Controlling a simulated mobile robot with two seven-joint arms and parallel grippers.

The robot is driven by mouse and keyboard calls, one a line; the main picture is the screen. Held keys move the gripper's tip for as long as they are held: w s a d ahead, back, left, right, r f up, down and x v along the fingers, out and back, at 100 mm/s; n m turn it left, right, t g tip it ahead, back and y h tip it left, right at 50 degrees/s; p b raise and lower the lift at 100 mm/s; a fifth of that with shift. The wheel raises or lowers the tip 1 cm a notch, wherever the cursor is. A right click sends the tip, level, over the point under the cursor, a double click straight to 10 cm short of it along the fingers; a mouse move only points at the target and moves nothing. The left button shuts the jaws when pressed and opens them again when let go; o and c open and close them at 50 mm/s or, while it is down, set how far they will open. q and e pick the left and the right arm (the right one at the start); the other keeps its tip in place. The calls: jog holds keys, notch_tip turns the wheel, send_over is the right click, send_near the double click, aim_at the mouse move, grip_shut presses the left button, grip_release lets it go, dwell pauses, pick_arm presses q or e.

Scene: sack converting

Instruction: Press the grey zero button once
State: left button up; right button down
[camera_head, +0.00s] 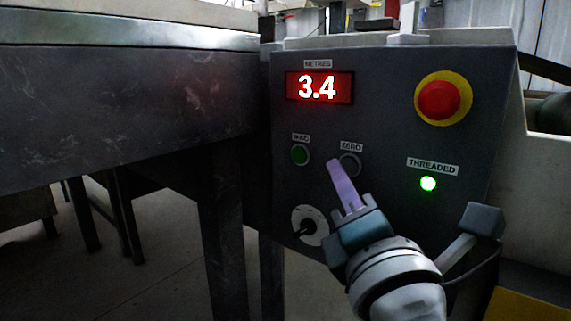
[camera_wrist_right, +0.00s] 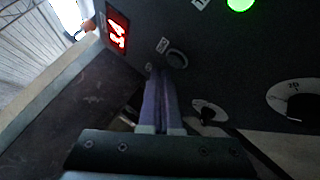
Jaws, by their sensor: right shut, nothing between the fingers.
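The grey zero button (camera_head: 350,164) sits on the dark control panel under the label ZERO. Its round rim also shows in the right wrist view (camera_wrist_right: 177,58). My right gripper (camera_head: 334,163) is shut and empty, its purple fingers pointing at the panel. In the head view its tips lie just left of the button, close to its rim. In the right wrist view the tips (camera_wrist_right: 160,72) lie just below the rim. I cannot tell whether they touch the panel. My left gripper is not in view.
A red display (camera_head: 319,88) reads 3.4. A red mushroom button (camera_head: 438,100) on yellow is upper right. A green lamp (camera_head: 428,184) labelled THREADED is lit. A dial (camera_head: 310,225) is below. A metal table (camera_head: 120,105) stands left.

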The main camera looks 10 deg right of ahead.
jog(key=shift+w+d, duration=0.1)
dwell(0.6)
jog(key=shift+w+d, duration=0.2)
jog(key=shift+d, duration=0.05)
jog(key=shift+w+d+b, duration=0.25)
jog(key=shift+d+b, duration=0.1)
jog(key=shift+b, duration=0.05)
dwell(0.6)
jog(key=shift+s+a, duration=0.1)
dwell(0.4)
jog(key=shift+s+a, duration=0.45)
jog(key=shift+a, duration=0.15)
jog(key=s+a, duration=0.1)
jog(key=a, duration=0.1)
jog(key=s+a, duration=0.2)
dwell(0.4)
jog(key=shift+d, duration=0.1)
